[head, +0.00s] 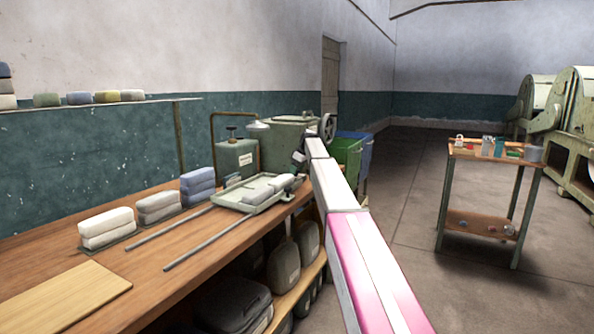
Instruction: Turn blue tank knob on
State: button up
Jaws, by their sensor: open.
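No tank is plainly blue in the head view. A small grey-green tank (237,160) with a pale label stands at the back of the wooden bench. A dark knob (232,132) sits on a stem on its top. My white and pink arm reaches forward over the bench's right edge. My gripper (297,160) is small and dark at its far end, in front of the larger tank and right of the small tank, apart from the knob. It is open.
A tray (232,203) with folded cloths and two metal rails (190,240) lie on the bench (160,290), with folded stacks (107,225) along the wall. Green and blue bins (345,155) stand beyond my arm. A small cart (470,153) stands right; the floor between is clear.

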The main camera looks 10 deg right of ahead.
jog(key=c, duration=0.9)
jog(key=shift+s+m, duration=0.1)
jog(key=shift+m, duration=0.2)
jog(key=m+t+h, duration=0.1)
jog(key=m, duration=0.2)
jog(key=shift+m, duration=0.3)
jog(key=m+h, duration=0.1)
jog(key=m, duration=0.1)
jog(key=m+h, duration=0.1)
jog(key=m, duration=0.1)
jog(key=shift+a+m+t, duration=0.15)
jog(key=shift+m+t, duration=0.15)
jog(key=shift+t, duration=0.1)
jog(key=m+h, duration=0.1)
jog(key=m, duration=0.3)
jog(key=shift+a+h, duration=0.15)
jog(key=shift+h, duration=0.25)
jog(key=shift+a+m+g+h, duration=0.1)
jog(key=shift+m+g+h, duration=0.25)
jog(key=shift+m, duration=0.9)
jog(key=shift+m+g+h, duration=0.15)
jog(key=shift+m+h, duration=0.3)
jog(key=shift+m, duration=0.8)
